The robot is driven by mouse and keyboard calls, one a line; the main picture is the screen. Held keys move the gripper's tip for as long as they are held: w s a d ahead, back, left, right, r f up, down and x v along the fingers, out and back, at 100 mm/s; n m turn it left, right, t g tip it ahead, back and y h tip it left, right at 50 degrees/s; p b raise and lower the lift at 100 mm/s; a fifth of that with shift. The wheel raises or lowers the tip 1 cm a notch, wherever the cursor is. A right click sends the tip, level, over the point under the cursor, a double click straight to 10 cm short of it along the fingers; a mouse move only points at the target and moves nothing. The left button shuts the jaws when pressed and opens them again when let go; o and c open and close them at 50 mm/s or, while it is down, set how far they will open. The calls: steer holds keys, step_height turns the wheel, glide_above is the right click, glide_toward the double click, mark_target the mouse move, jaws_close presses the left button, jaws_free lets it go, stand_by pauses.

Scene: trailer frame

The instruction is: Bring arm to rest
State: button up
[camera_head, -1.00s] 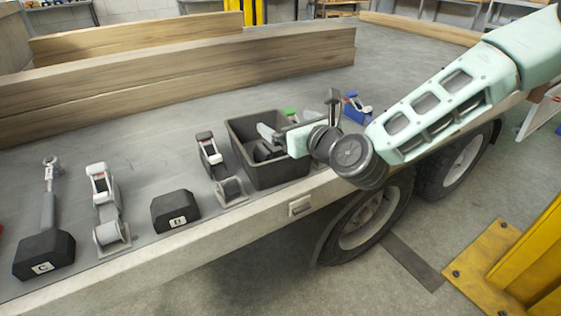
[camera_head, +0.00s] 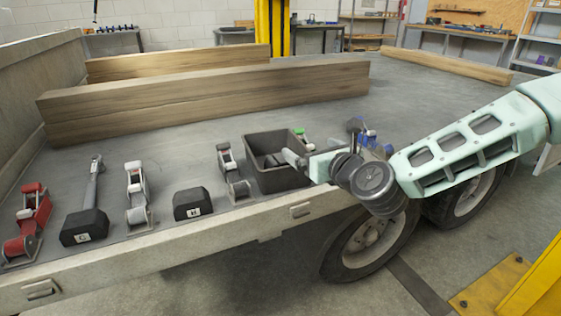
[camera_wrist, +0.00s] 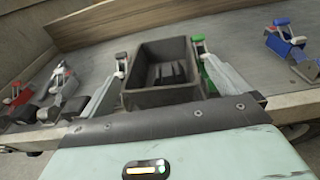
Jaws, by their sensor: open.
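My arm stretches in from the right in the head view, across the trailer's side edge. My gripper (camera_head: 294,158) is at the near right side of a dark open bin (camera_head: 280,183). In the wrist view my gripper (camera_wrist: 163,78) is open, one finger on either side of the bin (camera_wrist: 160,97). Nothing shows held between the fingers. A dark ridged thing (camera_wrist: 167,74) lies inside the bin. My wrist hides part of the bin's right side in the head view.
On the trailer bed (camera_head: 400,95) stand red (camera_head: 28,222), grey (camera_head: 137,197) and green (camera_head: 301,137) ratchets, a blue ratchet (camera_wrist: 287,42), and dark blocks (camera_head: 192,204). Long wooden beams (camera_head: 205,95) lie behind. A yellow post (camera_head: 535,285) stands at front right.

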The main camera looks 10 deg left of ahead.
steer(key=s+f+n+g+h, duration=0.15)
steer(key=s+n+g, duration=0.25)
steer(key=s+n, duration=0.55)
steer(key=s+f+n+g, duration=0.3)
steer(key=s+n+g, duration=0.2)
steer(key=s+n, duration=0.45)
steer(key=s+d+r+n+g+h, duration=0.15)
steer(key=s+d+n+h, duration=0.25)
steer(key=s+d+n, duration=0.45)
steer(key=s+d+r+n+g+h, duration=0.1)
steer(key=s+d+n+g+h, duration=0.25)
steer(key=s+d+n, duration=0.55)
step_height(320, 180, up, 17)
steer(key=w+p, duration=0.1)
steer(key=p, duration=1.5)
steer(key=shift+w+d+t+p, duration=0.2)
steer(key=shift+d+t+p, duration=0.2)
steer(key=shift+d, duration=0.05)
steer(key=shift+c, duration=0.3)
